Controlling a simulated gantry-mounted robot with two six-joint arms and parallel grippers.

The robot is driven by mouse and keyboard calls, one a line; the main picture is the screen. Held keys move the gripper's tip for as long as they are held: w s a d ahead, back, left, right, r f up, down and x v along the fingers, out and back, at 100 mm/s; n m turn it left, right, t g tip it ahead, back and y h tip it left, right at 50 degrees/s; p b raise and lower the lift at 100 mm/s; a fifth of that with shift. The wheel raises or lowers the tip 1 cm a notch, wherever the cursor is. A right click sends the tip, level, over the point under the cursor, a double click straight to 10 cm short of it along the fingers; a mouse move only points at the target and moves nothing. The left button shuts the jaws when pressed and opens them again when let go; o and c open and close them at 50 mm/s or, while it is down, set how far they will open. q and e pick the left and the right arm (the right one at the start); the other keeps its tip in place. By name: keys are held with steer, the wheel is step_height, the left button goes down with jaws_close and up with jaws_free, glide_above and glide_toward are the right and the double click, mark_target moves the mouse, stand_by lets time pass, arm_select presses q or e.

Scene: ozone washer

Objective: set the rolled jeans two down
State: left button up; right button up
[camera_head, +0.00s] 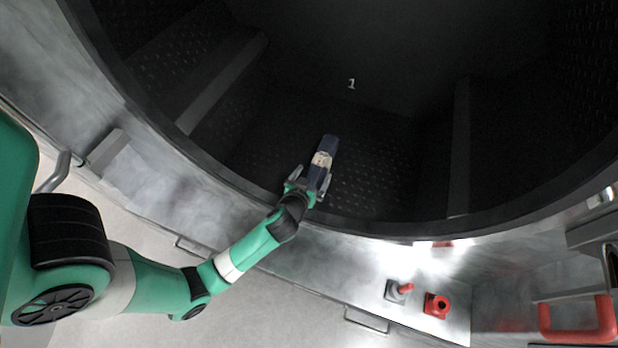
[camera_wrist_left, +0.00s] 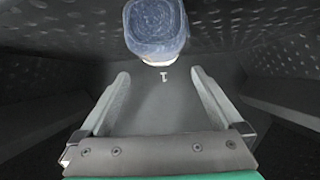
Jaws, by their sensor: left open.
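The rolled jeans (camera_head: 328,146) are a dark blue roll with a pale band around the middle, in the dark drum in the head view. In the left wrist view the end of the rolled jeans (camera_wrist_left: 156,28) shows at the top, beyond the fingertips. My left gripper (camera_head: 310,178) is at the near end of the roll, inside the drum's front rim. In the wrist view its two fingers (camera_wrist_left: 160,78) are spread wide with nothing between them. My right gripper is not in view.
The perforated drum (camera_head: 370,190) has raised ribs, one at left (camera_head: 222,82) and one at right (camera_head: 460,150). A white number 1 (camera_head: 351,84) marks its back. Red controls (camera_head: 436,305) and a red handle (camera_head: 578,322) are outside the rim at lower right.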

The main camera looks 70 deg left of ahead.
arm_select(q)
steer(key=v, duration=0.4)
steer(key=w+d+r+m+t+h, duration=0.1)
steer(key=w+d+r+t, duration=0.3)
steer(key=r, duration=0.6)
steer(key=w+d+r+m+t+h, duration=0.1)
steer(key=w+d+r+t, duration=0.1)
steer(key=w+r, duration=0.6)
steer(key=w+d+r+m+t+h, duration=0.1)
steer(key=w+d+r+t, duration=0.25)
steer(key=r, duration=0.95)
steer(key=s+d+r+m+t+h, duration=0.2)
steer(key=s+d+r+t+h, duration=0.1)
steer(key=r, duration=0.6)
steer(key=s+d+r+m+t+h, duration=0.2)
steer(key=d+r, duration=0.3)
steer(key=r, duration=0.5)
steer(key=s+d+r+m+t+h, duration=0.3)
steer(key=s+d+r+t, duration=0.1)
steer(key=r, duration=0.6)
steer(key=shift+s+r+m+t+h, duration=0.2)
steer(key=shift+s+m+t+h, duration=0.15)
steer(key=shift+s, duration=0.1)
steer(key=shift+d, duration=0.15)
